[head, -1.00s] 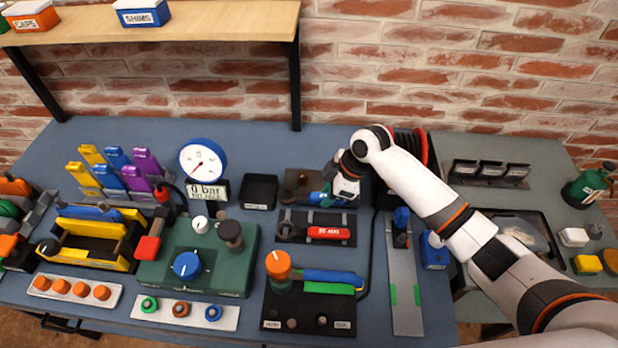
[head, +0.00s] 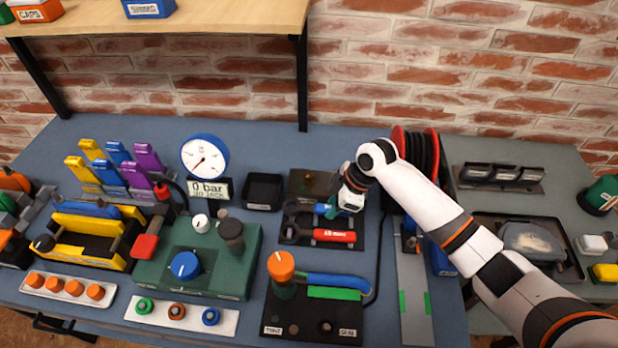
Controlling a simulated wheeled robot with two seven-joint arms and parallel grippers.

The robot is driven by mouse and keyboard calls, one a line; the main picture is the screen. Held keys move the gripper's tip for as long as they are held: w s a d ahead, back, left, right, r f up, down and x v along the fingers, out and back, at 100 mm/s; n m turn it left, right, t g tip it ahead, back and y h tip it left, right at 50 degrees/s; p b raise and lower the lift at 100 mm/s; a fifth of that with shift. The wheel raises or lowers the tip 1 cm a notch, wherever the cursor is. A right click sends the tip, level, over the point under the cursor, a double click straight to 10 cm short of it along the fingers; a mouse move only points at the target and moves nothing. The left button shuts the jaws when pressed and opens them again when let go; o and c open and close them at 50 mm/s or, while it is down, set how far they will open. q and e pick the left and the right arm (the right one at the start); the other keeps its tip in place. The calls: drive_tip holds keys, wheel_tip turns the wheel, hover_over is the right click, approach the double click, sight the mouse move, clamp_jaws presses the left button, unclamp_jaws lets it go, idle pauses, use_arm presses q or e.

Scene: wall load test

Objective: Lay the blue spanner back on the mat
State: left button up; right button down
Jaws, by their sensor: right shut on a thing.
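My right gripper (head: 347,203) is shut on the blue spanner (head: 324,209), a small blue-teal piece showing at its left. Its jaws and part of the spanner are hidden by the hand. The dark mat (head: 295,219) lies on the bench under and in front of the gripper. A red-handled spanner (head: 333,236) with a dark head lies on the mat's front part. The blue spanner is over the mat's back part; I cannot tell whether it touches the mat. My left gripper is not in view.
Behind the mat is a brown plate (head: 299,182); to its left, a black tray (head: 263,191) and green gauge unit (head: 200,258). In front stands a black plate (head: 293,314) with an orange knob and blue lever. A grey strip (head: 414,300) lies to the right.

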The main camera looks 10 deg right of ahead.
drive_tip(key=shift+f, duration=0.25)
drive_tip(key=shift+f+b, duration=0.65)
drive_tip(key=shift+f, duration=0.25)
drive_tip(key=shift+f, duration=0.15)
drive_tip(key=c, duration=0.8)
unclamp_jaws()
drive_tip(key=shift+s, duration=0.1)
drive_tip(key=shift+r, duration=0.2)
